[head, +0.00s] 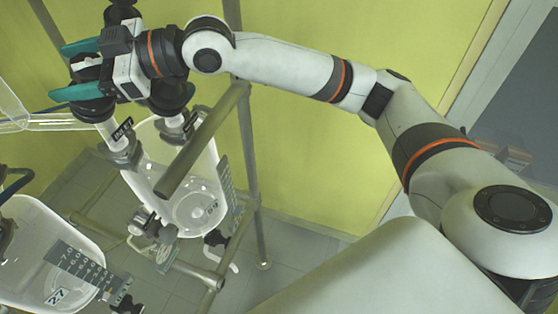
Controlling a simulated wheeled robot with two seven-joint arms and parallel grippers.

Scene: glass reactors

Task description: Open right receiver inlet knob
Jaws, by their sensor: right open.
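The right receiver (205,190) is a clear glass vessel with a scale strip on its side, standing inside a metal frame. A valve tube labelled INLET (122,130) rises from its top left. A black round part (95,109), apparently the inlet knob, sits at the upper end of that tube, partly hidden by my gripper. My right gripper (72,70) reaches in from the right, with its two teal fingers apart. The lower finger is over or beside the black part; I cannot tell whether they touch. My left gripper is not in view.
A second glass receiver (45,250) with a scale strip stands at the lower left. A thick metal rail (205,140) crosses in front of the right receiver, below my right arm. A glass tube (50,122) comes in from the left. The green wall (320,130) is behind.

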